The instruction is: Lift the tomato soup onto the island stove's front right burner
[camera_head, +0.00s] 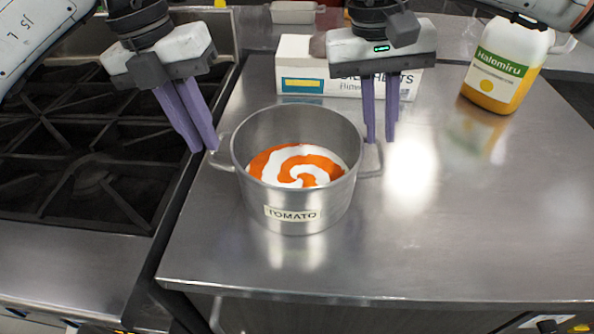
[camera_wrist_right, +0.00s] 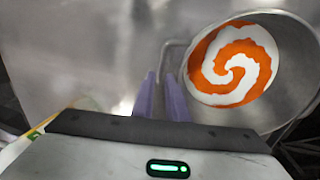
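The tomato soup is a grey metal pot (camera_head: 297,213) labelled TOMATO, with orange and white swirled soup inside. It stands upright on the steel counter, right of the stove (camera_head: 75,175); it also shows in the right wrist view (camera_wrist_right: 297,100). In the right wrist view the handle (camera_wrist_right: 166,55) lies just beyond the fingertips. I cannot tell whether either gripper touches a handle.
A white box (camera_head: 303,87) stands behind the pot. A yellow and white Halomiru jug (camera_head: 503,65) stands at the back right. The counter (camera_head: 450,230) is clear to the right and in front. The stove's black grates look empty where visible; my left arm covers part of them.

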